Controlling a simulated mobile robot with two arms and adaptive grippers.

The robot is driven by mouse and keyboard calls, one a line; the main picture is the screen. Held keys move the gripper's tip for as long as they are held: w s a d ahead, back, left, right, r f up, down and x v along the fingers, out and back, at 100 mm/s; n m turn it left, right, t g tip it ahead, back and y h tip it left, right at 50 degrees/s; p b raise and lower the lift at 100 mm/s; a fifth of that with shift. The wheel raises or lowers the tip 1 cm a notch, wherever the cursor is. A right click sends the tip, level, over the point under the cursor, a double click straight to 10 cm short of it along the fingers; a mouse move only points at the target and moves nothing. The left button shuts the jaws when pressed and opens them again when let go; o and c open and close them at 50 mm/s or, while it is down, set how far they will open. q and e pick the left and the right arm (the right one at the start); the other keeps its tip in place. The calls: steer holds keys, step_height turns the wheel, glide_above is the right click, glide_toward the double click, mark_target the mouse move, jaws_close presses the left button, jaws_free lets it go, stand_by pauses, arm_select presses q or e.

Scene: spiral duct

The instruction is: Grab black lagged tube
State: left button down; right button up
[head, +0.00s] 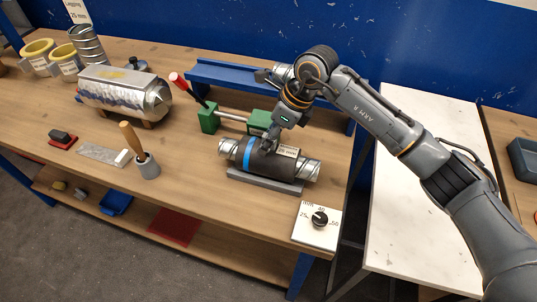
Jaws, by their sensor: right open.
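The black lagged tube (262,164) lies on a grey rest near the front edge of the workbench. It has a blue band, a small white label and bare metal spiral ends. My right gripper (269,144) is at the top of the tube, pointing down at its black middle, and is open. I cannot tell whether its fingers touch the tube, as they blend with the dark lagging. My left gripper is not in view.
A green clamp with a bar (232,117) lies just behind the tube. A dial plate (317,224) sits at the front right corner. A foil-wrapped duct (124,93) and a brush in a pot (147,166) are to the left. A white table (425,200) stands at right.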

jaws_close()
stand_by(0.4)
